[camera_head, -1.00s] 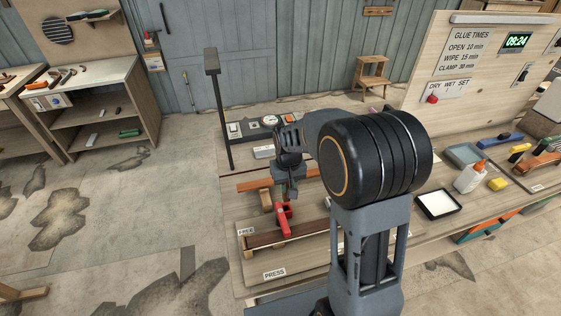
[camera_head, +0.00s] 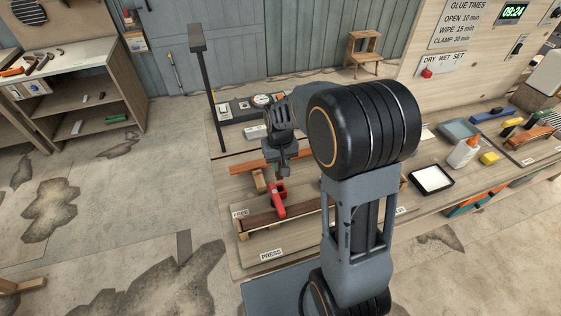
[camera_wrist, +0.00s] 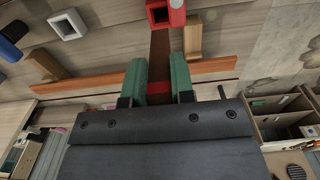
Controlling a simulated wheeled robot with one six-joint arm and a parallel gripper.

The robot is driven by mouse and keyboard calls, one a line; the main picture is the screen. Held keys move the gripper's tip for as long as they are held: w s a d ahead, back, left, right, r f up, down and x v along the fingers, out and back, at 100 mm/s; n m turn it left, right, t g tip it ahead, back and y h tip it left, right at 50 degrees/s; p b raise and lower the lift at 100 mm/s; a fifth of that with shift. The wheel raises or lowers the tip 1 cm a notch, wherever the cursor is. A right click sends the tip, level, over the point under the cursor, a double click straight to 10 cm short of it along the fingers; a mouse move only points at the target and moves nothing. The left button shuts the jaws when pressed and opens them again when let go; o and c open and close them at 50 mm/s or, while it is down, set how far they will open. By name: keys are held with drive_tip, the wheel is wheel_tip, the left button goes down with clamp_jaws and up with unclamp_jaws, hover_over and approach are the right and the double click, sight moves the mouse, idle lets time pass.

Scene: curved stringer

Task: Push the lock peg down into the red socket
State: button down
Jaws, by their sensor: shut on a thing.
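My gripper (camera_wrist: 157,83) is shut on the lock peg (camera_wrist: 160,62), a dark brown bar with a red band, held between two green pads in the wrist view. The peg's far end points at the red socket (camera_wrist: 166,14) at the top of that view and meets its edge in the picture. I cannot tell whether it touches or has entered. In the head view my gripper (camera_head: 281,168) is just above and behind the red socket (camera_head: 278,200). The peg is hard to make out there.
A dark brown strip (camera_head: 298,212) runs by the socket, with a FREE label (camera_head: 240,212) and a PRESS label (camera_head: 271,254) near it. An orange-brown bar (camera_head: 245,168) lies behind. A white square socket (camera_wrist: 67,24) and a dark post (camera_head: 212,95) stand nearby.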

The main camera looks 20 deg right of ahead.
drive_tip(key=shift+f+b, duration=1.65)
drive_tip(key=shift+f, duration=0.75)
drive_tip(key=shift+f+b, duration=1.65)
drive_tip(key=shift+f, duration=0.45)
drive_tip(key=shift+r, duration=0.2)
drive_tip(key=shift+r+p, duration=1.4)
drive_tip(key=shift+r, duration=0.25)
drive_tip(key=shift+f+b, duration=1.15)
drive_tip(key=shift+f, duration=0.35)
